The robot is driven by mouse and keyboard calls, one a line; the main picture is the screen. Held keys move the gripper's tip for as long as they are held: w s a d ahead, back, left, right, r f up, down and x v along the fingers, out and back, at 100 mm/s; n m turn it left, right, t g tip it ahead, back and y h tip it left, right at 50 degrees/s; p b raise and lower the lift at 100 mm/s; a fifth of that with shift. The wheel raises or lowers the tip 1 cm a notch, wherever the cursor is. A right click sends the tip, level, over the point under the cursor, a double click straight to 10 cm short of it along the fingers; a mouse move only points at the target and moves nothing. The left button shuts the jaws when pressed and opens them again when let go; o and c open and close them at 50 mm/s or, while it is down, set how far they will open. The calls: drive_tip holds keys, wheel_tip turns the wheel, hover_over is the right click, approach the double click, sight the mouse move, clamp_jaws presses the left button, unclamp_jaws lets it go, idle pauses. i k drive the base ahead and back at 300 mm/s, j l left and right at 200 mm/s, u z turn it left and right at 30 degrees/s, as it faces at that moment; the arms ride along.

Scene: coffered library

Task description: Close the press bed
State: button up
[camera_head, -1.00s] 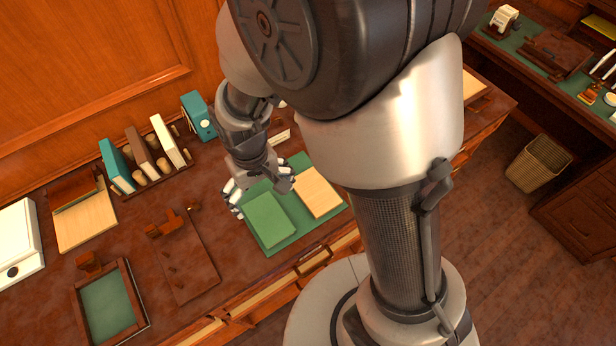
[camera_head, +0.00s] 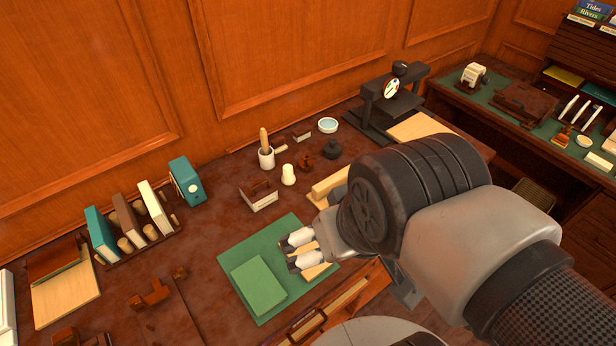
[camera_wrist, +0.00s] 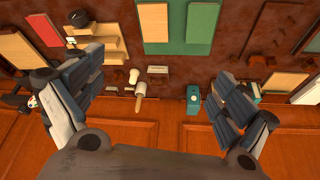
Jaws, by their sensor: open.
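The press (camera_head: 376,112) is a dark frame with a black knob and a white-and-red round plate, at the back right of the desk in the head view. A pale flat board (camera_head: 418,127), which looks like its bed, sticks out at its front right; my arm partly hides the desk in front. A pale board (camera_wrist: 12,46) also shows at the left edge of the wrist view, with a dark part below it. My gripper (camera_head: 292,252) is open and empty above the green mat (camera_head: 240,247), well left of and nearer than the press. Its spread fingers (camera_wrist: 158,80) frame the wrist view.
A green book (camera_head: 258,284) lies on the mat. A book rack (camera_head: 140,236) is at left. A wall stands behind.

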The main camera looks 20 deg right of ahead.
sight(420, 125)
drive_tip(key=z, duration=1.7)
drive_tip(key=i+l, duration=0.4)
drive_tip(key=i, duration=0.2)
drive_tip(key=i+l+z, duration=0.1)
drive_tip(key=i+l, duration=0.3)
drive_tip(key=i, duration=0.15)
